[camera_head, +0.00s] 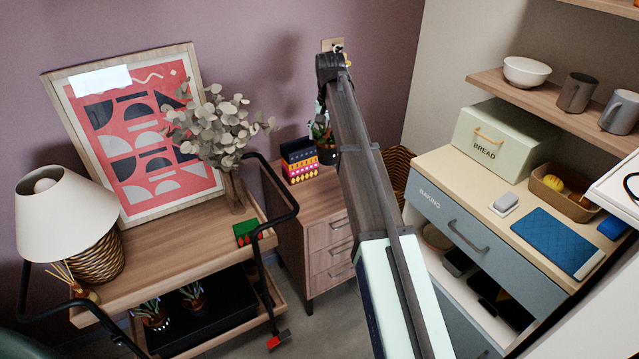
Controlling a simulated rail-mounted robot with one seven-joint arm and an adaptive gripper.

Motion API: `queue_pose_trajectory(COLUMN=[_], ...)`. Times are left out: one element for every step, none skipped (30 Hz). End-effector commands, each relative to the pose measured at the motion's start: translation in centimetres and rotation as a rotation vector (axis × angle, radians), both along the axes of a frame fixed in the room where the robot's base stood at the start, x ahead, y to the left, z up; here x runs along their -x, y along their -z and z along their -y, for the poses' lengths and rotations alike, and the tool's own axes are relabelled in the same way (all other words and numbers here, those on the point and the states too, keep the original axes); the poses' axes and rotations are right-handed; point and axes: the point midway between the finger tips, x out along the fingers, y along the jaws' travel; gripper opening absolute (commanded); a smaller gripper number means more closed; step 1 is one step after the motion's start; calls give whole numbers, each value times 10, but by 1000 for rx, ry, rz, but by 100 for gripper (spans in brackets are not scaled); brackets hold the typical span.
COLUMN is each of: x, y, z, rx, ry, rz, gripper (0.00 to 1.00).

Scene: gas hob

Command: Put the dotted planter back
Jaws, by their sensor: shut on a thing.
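A small dark planter (327,154) with a green and reddish plant shows above the small wooden drawer cabinet, partly covered by my arm. Dots on it are too small to make out. My arm reaches up and then down behind itself to this plant. My gripper (322,122) is almost wholly hidden there and appears shut on this planter. I cannot tell whether the planter touches the cabinet top. Two more small potted plants, one on the left (153,318) and one on the right (193,299), stand on the trolley's lower shelf.
The drawer cabinet (329,233) also bears colourful patterned boxes (299,160) just left of the planter. A wooden trolley (160,246) with a lamp, vase and framed print stands left. A wicker basket (397,172) is right of the cabinet. The cabinet's front top is clear.

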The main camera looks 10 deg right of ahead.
Motion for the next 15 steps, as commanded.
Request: queue_pose_trajectory(x=[-18,-23,-23,-24,-22,-20,-20,-19,-18,-18,-18,-18,-18,-17,-17], y=[-9,-11,-12,-12,-12,-11,-10,-9,-7,-4,-1,5,11,17,25], z=[0,0,0,0,0,0,0,0,0,0,0,0,0,0,0], rx=[0,0,0,0,0,0,0,0,0,0,0,0,0,0,0], ry=[49,80,117,140,160,183,195,206,216,221,224,227,227,227,227], rz=[0,0,0,0,0,0,0,0,-1,-1,-1,-1,-1,-2,-3], gripper=[38,38,38,38,38,38,38,38,38,38,38,38,38,38,38])
